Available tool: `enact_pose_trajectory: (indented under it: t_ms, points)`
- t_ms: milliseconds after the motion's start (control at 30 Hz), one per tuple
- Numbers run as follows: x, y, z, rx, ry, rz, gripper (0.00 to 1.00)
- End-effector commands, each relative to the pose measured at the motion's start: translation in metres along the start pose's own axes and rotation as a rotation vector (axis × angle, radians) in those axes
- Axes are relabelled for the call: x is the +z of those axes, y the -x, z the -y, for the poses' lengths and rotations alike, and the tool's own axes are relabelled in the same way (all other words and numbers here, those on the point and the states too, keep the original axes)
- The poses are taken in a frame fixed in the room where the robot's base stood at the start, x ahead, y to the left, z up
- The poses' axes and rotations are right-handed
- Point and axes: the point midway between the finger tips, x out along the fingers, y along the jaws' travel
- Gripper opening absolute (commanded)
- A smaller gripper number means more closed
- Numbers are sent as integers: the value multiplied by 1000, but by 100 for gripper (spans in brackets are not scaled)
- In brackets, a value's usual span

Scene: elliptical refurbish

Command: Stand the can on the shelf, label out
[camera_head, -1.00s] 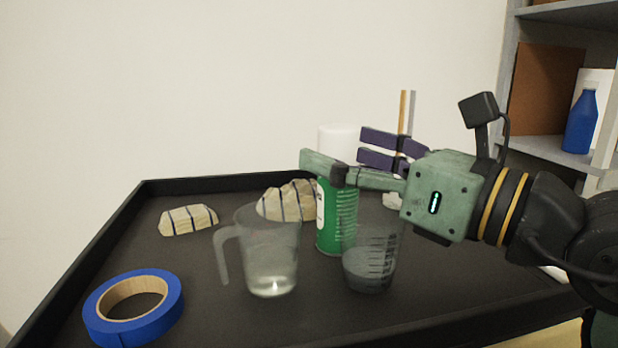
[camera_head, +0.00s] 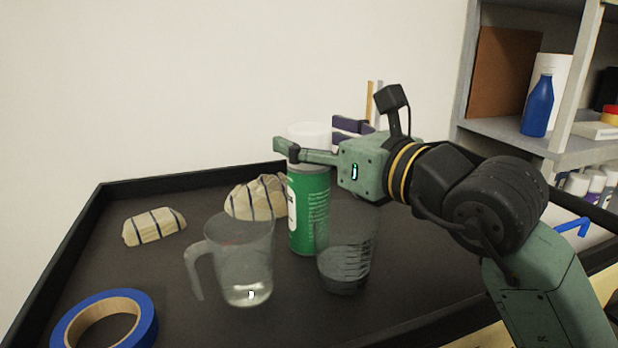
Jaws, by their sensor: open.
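The can (camera_head: 309,205) is green with a white label patch on its left side and a white top. It stands upright on the black tray, behind the two clear measuring cups. My gripper (camera_head: 305,145) is open at the height of the can's upper part. I cannot tell whether either finger touches the can. The grey shelf (camera_head: 500,128) is at the right, with a blue bottle (camera_head: 538,106) and a brown board on it.
A clear jug (camera_head: 243,262) with a handle and a clear cup (camera_head: 346,262) stand close in front of the can. Striped cloth bundles (camera_head: 154,227) and a blue tape roll (camera_head: 140,318) lie to the left. The black tray (camera_head: 85,215) has a raised rim.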

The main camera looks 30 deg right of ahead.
Motion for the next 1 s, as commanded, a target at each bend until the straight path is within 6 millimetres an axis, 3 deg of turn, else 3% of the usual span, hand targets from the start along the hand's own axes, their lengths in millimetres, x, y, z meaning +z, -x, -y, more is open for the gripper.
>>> enact_pose_trajectory:
  t_ms: [100, 367, 1000]
  points:
    - [1, -11, -1, 1, 1, -1, 78]
    - [-1, -13, -1, 1, 1, 0, 78]
    - [-1, -13, 0, 1, 0, 0, 35]
